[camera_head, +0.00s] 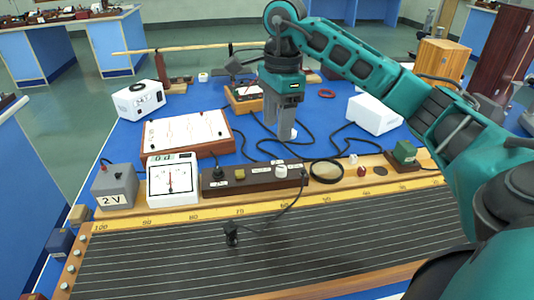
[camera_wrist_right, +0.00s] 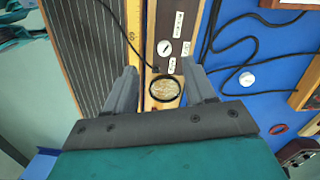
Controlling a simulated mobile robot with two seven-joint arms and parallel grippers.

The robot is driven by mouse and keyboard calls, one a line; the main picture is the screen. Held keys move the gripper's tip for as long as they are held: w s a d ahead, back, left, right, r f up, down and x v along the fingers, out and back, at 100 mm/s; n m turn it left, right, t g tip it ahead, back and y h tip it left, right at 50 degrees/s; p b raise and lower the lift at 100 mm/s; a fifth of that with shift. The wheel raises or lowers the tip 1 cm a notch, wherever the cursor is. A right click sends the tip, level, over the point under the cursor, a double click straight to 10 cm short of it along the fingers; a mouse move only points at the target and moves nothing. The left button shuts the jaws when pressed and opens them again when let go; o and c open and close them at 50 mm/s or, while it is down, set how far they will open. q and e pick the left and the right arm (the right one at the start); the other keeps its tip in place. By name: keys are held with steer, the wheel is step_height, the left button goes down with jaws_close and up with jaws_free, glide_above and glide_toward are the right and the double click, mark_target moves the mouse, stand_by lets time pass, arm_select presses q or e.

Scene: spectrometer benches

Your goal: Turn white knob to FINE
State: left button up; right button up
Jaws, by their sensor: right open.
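The white knob (camera_head: 281,170) stands near the right end of a long dark brown box (camera_head: 230,182), with small white labels beside it. In the right wrist view the knob (camera_wrist_right: 164,47) is a pale disc with a dark mark, among labels on the box (camera_wrist_right: 166,16); their words are too small to read surely. My right gripper (camera_head: 285,134) points down above the bench, behind the box in the head view. In the wrist view its fingers (camera_wrist_right: 160,82) are spread and empty, with the knob ahead of them. My left gripper is not seen.
A black-rimmed lens (camera_head: 326,171) lies just right of the box. Black cables (camera_head: 266,216) run across the blue bench and the striped board (camera_head: 330,232). A meter (camera_head: 172,180) and a grey 2 V box (camera_head: 115,187) stand to the left.

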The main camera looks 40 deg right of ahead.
mark_target(281, 168)
steer(key=shift+h, duration=0.3)
steer(key=f, duration=0.4)
steer(key=d+f+b, duration=0.1)
steer(key=f, duration=0.7)
steer(key=shift+d+b, duration=0.3)
steer(key=shift+r, duration=0.1)
jaws_close()
